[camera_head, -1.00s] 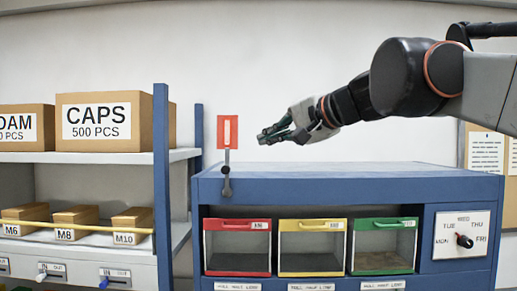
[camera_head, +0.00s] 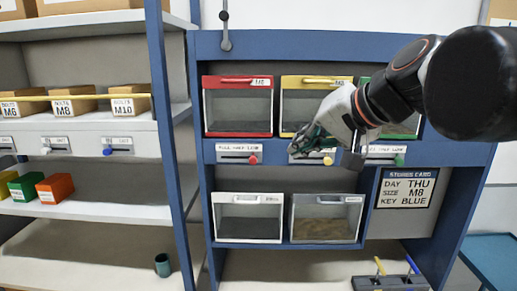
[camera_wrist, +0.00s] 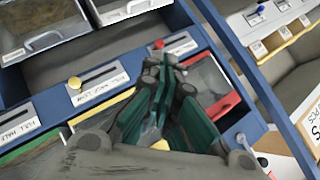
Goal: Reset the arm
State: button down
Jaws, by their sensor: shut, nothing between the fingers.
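My gripper (camera_head: 308,142) is at the end of my arm, which reaches in from the right in the head view. It hangs in front of the blue cabinet, overlapping the yellow-framed bin and the slider strip below. Its dark green fingers point to the lower left and are together with nothing between them. In the wrist view my gripper (camera_wrist: 163,72) shows shut and empty, with the cabinet behind it upside down. I cannot tell whether the fingertips touch the cabinet front.
The blue cabinet (camera_head: 300,43) holds a red bin (camera_head: 238,106), a yellow bin (camera_head: 300,100), a mostly hidden green bin (camera_head: 402,130) and two white-framed bins below. Sliders with red (camera_head: 253,160), yellow (camera_head: 328,161) and green knobs sit between. Shelves with boxes stand left.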

jog(key=s+d+f+n+h+b, duration=0.1)
jog(key=s+f+b, duration=0.4)
jog(key=f, duration=1.1)
jog(key=s+d+f+n+g+h+b, duration=0.1)
jog(key=s+d+f+h+b, duration=0.2)
jog(key=f, duration=1.3)
jog(key=s+d+f+n+g+h+b, duration=0.1)
jog(key=s+d+f+b, duration=0.6)
jog(key=f, duration=0.9)
jog(key=h+b, duration=0.1)
jog(key=b, duration=0.2)
jog(key=shift+s+d, duration=0.2)
jog(key=shift+s, duration=0.05)
